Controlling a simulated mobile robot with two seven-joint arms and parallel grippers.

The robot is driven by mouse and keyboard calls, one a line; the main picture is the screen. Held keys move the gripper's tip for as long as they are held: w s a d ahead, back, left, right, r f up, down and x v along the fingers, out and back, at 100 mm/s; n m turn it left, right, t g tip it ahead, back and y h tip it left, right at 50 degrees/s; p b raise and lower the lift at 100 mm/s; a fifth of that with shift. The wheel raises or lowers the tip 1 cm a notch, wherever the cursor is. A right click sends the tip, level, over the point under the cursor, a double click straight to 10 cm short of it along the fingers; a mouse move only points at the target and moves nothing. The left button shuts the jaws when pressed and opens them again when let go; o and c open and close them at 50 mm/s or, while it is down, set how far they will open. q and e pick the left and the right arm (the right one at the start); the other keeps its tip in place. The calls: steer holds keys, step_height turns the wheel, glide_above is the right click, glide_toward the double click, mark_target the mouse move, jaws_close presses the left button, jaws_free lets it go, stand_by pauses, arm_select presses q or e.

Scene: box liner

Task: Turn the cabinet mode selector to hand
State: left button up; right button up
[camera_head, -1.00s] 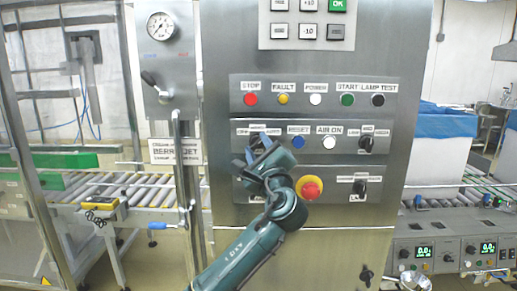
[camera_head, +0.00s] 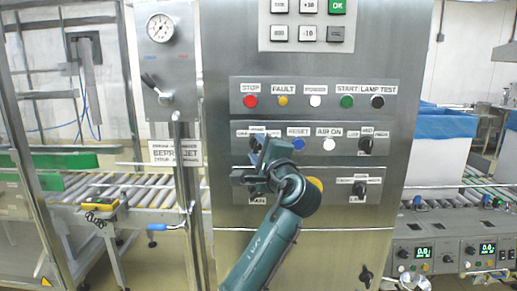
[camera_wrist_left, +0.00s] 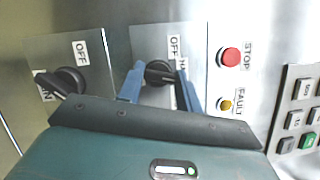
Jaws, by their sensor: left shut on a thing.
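The mode selector is a black knob on the steel cabinet front, in the wrist view (camera_wrist_left: 159,71), with labels reading OFF and HA… beside it. Its grip bar lies across that picture, its right end near the HA… label. In the head view the knob (camera_head: 254,143) is mostly covered by my gripper. My left gripper (camera_head: 262,152) is at the panel; its two blue fingers stand on either side of the knob in the wrist view (camera_wrist_left: 161,78) and are shut on it. My right gripper is not in view.
Another black selector (camera_wrist_left: 65,83) is next to it in the wrist view. Above are the stop button (camera_head: 250,101) and fault lamp (camera_head: 283,100); the blue reset button (camera_head: 298,144) is close right. My arm covers most of the yellow-ringed emergency stop (camera_head: 316,184).

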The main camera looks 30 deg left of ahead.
arm_select(q)
steer(key=shift+n+g+h+p, duration=0.4)
steer(key=shift+n+g, duration=0.1)
steer(key=shift+n, duration=1.1)
steer(key=o, duration=1)
steer(key=shift+d, duration=0.1)
steer(key=b+v, duration=0.2)
steer(key=v, duration=1.1)
steer(key=shift+s+b, duration=0.1)
steer(key=shift+b, duration=0.25)
